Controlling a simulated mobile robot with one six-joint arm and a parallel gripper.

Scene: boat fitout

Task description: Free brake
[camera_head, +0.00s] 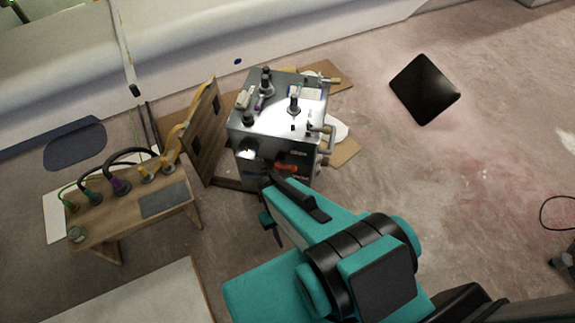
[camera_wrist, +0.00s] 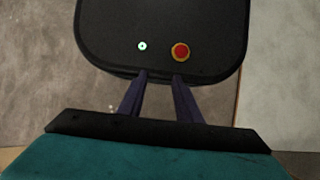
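My gripper (camera_wrist: 160,75) shows in the wrist view with two dark fingers apart and nothing between them. Beyond the fingertips is a black rounded panel (camera_wrist: 110,25). It carries a red button on a yellow ring (camera_wrist: 180,52) and a small round pale-green button or light (camera_wrist: 142,46). I cannot tell whether this panel is part of my own body. The fingertips look apart from the buttons, though the depth is unclear. In the head view my teal arm covers the lower middle, and its fingers are hard to make out. No part labelled as a brake is readable.
A grey metal cabinet (camera_head: 249,132) with knobs and fittings stands in the middle of the head view. A wooden bench (camera_head: 110,232) with cables and connectors is at left, with a wooden board (camera_head: 207,150) between. A black square (camera_head: 424,90) is at right, amid open floor.

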